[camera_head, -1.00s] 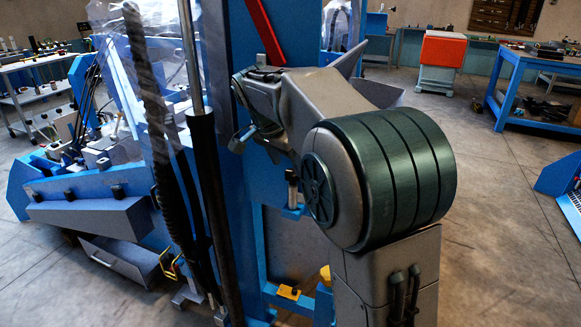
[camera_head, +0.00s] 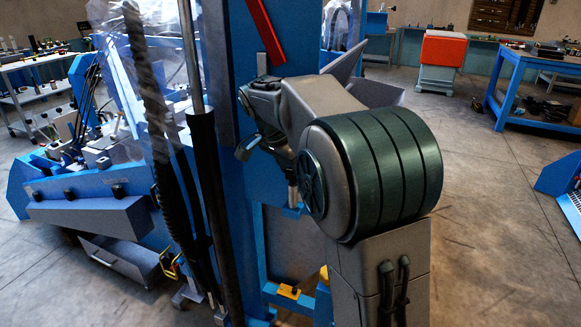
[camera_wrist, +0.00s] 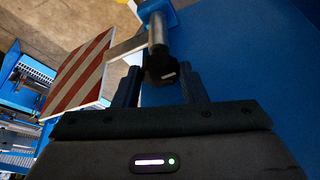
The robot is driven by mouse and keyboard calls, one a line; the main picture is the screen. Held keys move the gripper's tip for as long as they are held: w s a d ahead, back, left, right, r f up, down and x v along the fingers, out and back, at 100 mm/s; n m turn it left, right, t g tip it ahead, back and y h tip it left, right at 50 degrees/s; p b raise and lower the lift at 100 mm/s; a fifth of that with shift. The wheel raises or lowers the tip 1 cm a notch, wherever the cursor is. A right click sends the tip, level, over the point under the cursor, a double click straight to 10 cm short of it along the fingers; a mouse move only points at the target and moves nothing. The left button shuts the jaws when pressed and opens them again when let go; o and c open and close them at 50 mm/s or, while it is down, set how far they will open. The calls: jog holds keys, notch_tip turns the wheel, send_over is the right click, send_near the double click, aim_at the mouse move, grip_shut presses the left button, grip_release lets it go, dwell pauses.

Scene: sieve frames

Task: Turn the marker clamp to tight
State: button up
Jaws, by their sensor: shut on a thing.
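In the wrist view, a black knob (camera_wrist: 159,73) with a small white mark sits at the end of a metal rod (camera_wrist: 157,32). The rod runs up to a blue holder (camera_wrist: 156,10). A red-and-white striped marker plate (camera_wrist: 82,70) stands left of the knob, joined to the clamp by a grey arm (camera_wrist: 127,47). My gripper (camera_wrist: 160,78) has one finger on each side of the knob and is shut on it. The fingertips partly hide the knob's sides. In the head view, the knob and fingertips cannot be made out clearly beside the blue column (camera_head: 226,120).
A large blue panel (camera_wrist: 245,50) fills the right of the wrist view, close to the fingers. In the head view, black hoses (camera_head: 212,200) and a clear plastic sheet (camera_head: 160,60) hang left of my arm. Open floor (camera_head: 490,220) lies to the right.

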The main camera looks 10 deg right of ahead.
jog(key=shift+m, duration=0.5)
jog(key=o, duration=1)
